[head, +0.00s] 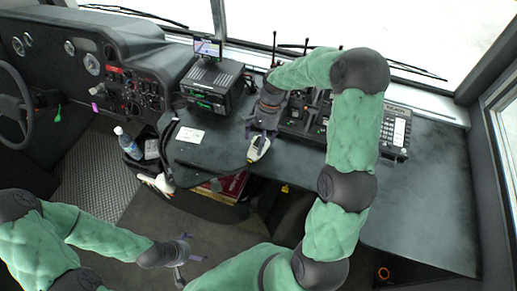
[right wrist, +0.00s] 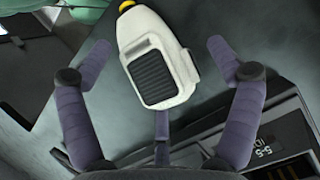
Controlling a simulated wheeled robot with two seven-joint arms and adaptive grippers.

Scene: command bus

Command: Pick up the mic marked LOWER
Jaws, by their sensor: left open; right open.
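A white handheld device with a black ribbed panel and a yellow tip, apparently a mic, lies on the dark desk in the head view (head: 258,148). It also shows large in the right wrist view (right wrist: 188,68). No LOWER marking is legible on it. My right gripper (head: 263,128) is above the desk just behind the device. In the right wrist view my right gripper (right wrist: 160,105) is open and empty, its purple fingers spread on either side of the device's near end. My left gripper (head: 182,250) is open and empty, low over the floor at lower left.
A radio unit (head: 212,84) with a small screen stands left of my right gripper. Racked equipment with a keypad (head: 398,130) lies to the right, partly behind my right arm. A white card (head: 190,135) lies on the desk. A bottle (head: 128,142) stands at left. The right desk is clear.

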